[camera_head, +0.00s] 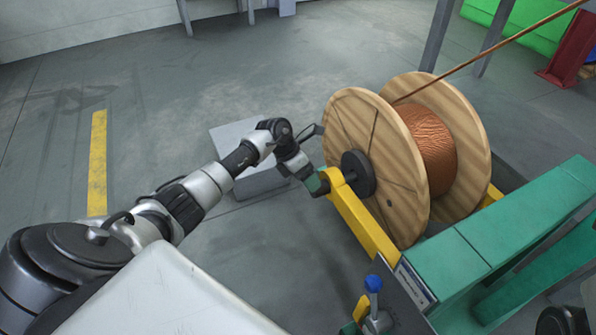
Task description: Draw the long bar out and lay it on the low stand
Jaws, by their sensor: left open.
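A wooden spool (373,160) wound with copper wire sits in a yellow cradle (362,222). A black round hub (357,174) is at the middle of its near flange. The long bar cannot be told apart clearly; any part inside the spool is hidden. My left gripper (319,187) is just left of the hub, by the upper end of the yellow arm, and is open. Whether it touches anything there cannot be told. The low grey stand (226,134) is on the floor behind my left arm, which partly covers it. My right gripper is not in view.
A green machine frame (480,237) runs along the right. A blue-knobbed lever (373,284) stands at the front. A copper strand (490,48) runs from the spool to the upper right. The floor on the left, with a yellow line (97,165), is clear.

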